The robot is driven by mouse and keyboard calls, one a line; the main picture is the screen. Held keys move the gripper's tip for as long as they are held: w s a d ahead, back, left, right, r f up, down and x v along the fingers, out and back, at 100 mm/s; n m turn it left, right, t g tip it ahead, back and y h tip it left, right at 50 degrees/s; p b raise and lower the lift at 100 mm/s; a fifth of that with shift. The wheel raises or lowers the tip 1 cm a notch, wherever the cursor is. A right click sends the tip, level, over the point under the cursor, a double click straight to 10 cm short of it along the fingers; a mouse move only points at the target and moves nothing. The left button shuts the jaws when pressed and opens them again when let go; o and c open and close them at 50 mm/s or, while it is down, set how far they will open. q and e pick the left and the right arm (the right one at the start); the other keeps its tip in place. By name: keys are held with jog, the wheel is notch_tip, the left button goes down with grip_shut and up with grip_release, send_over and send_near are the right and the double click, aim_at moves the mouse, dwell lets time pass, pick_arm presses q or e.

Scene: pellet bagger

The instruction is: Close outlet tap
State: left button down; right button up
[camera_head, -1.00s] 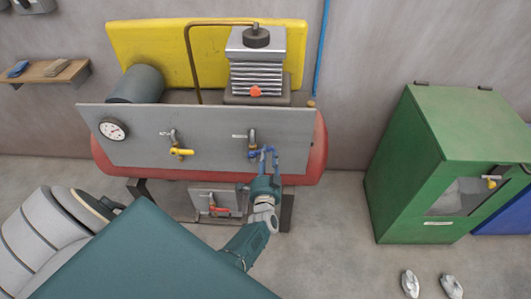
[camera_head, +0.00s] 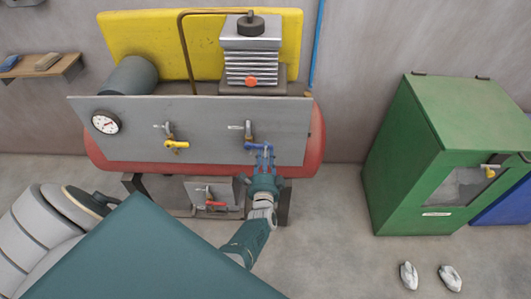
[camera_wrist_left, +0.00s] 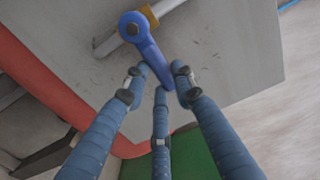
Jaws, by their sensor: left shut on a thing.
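The blue tap (camera_head: 256,147) is on the grey panel's right part, below a small label. Its lever points to the right in the head view. In the left wrist view the blue lever (camera_wrist_left: 151,50) runs from its pivot down between my fingers. My left gripper (camera_head: 264,157) is shut on the lever's free end, with its blue fingers around it; it also shows in the left wrist view (camera_wrist_left: 158,82). The fingers partly hide the lever's end. My right gripper is not in view.
A yellow-handled tap (camera_head: 176,144) is on the same panel (camera_head: 210,133) to the left, near a gauge (camera_head: 106,122). A red-handled valve (camera_head: 212,203) sits below the red tank (camera_head: 316,140). A green cabinet (camera_head: 404,165) stands at the right, with open floor between.

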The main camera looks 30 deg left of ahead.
pick_arm(q)
jog(key=shift+f, duration=0.1)
jog(key=c, duration=1.5)
grip_release()
jog(key=shift+o, duration=0.6)
